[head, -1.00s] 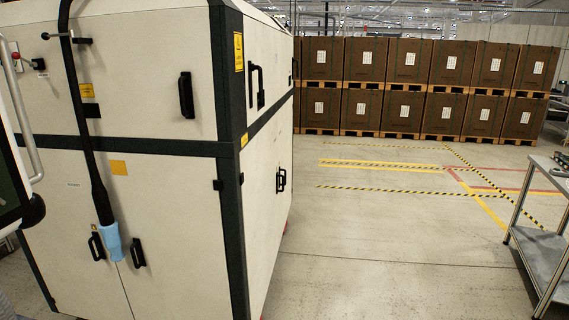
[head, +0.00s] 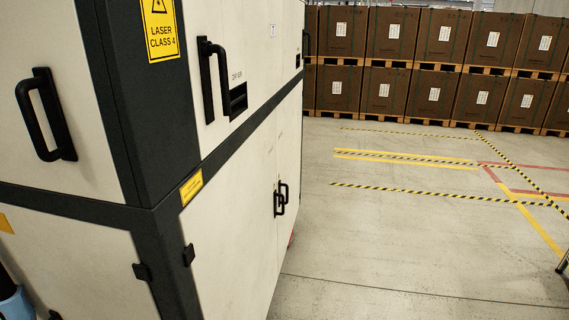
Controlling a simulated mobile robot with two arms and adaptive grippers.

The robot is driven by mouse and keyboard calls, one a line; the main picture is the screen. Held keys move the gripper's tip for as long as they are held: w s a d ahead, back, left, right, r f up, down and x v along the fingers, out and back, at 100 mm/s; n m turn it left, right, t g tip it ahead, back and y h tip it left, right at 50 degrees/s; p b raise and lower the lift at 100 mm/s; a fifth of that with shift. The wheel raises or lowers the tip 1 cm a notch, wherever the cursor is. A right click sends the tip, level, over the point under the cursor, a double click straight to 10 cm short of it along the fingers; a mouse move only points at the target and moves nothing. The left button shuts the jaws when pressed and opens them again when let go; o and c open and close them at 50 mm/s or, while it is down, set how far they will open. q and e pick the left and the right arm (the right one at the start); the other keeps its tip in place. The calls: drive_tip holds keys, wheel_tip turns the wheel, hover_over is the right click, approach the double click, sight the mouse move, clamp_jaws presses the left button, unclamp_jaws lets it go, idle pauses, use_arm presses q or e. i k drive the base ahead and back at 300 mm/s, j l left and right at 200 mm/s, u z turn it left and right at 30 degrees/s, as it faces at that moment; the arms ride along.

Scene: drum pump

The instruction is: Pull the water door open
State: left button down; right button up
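A large white cabinet (head: 240,170) with dark frame edges fills the left of the head view. Its right side has an upper door with a black vertical handle (head: 212,80) and a small black latch (head: 238,100) under a label too small to read surely. Lower on that side, two black handles (head: 280,198) sit close together where lower doors meet. All visible doors look shut. I cannot read which door is marked water.
A yellow "laser class 4" sign (head: 160,28) is on the cabinet corner. The front face has another black handle (head: 46,115). Stacked brown boxes (head: 420,95) on pallets line the back. Open floor (head: 400,240) with striped tape lies right of the cabinet.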

sight(289, 113)
drive_tip(key=i+l, duration=0.1)
drive_tip(key=i, duration=0.35)
drive_tip(key=i+l+u, duration=0.15)
drive_tip(key=i, duration=0.25)
drive_tip(key=i+l, duration=0.1)
drive_tip(key=i, duration=0.35)
drive_tip(key=i+l, duration=0.7)
drive_tip(key=i, duration=0.15)
drive_tip(key=i+j+u, duration=0.05)
